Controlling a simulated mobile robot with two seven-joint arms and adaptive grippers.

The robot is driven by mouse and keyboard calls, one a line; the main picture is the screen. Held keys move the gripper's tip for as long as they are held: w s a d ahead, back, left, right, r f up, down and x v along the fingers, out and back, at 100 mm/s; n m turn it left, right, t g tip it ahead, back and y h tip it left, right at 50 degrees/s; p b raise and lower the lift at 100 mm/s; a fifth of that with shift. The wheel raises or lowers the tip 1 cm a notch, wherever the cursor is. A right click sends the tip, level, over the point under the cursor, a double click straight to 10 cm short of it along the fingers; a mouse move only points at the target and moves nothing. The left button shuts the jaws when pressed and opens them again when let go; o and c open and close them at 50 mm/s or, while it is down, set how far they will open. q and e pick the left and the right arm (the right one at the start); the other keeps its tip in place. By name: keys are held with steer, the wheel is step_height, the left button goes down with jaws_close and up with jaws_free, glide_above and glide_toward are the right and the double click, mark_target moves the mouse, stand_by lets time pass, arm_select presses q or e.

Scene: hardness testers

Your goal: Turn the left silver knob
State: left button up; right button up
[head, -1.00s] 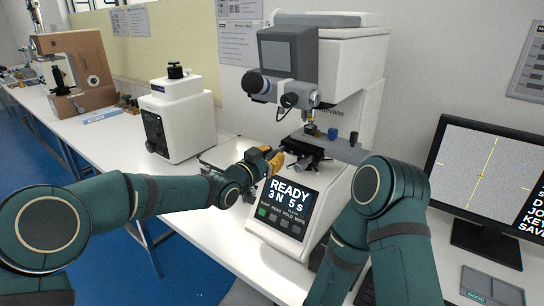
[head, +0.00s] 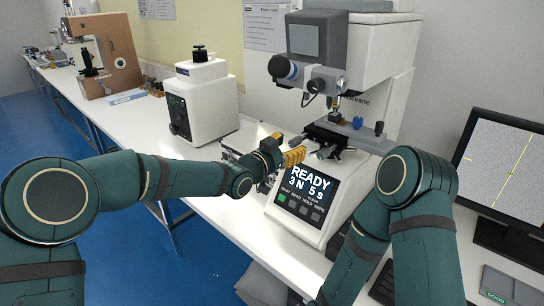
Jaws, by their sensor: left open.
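The hardness tester (head: 355,70) is a white and grey machine with a stage (head: 352,135) under its head. A small silver knob (head: 326,152) sticks out at the front left of the stage; it is small and partly dark, so its turn angle is unclear. My left gripper (head: 298,155) has yellow-orange fingers and is open. It is just left of the silver knob, over the top of the display panel. I cannot tell whether the fingertips touch the knob. My right arm shows at the right, but its gripper is out of view.
The tester's screen (head: 309,182) reads READY, 3 N, 5 s. A monitor (head: 500,170) stands at the right. A white instrument (head: 204,100) stands left of the tester, with a brown machine (head: 103,55) farther back. The table (head: 150,118) between them has clear room.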

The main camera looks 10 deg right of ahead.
arm_select(q)
steer(key=v, duration=0.9)
steer(key=shift+s+a, duration=0.2)
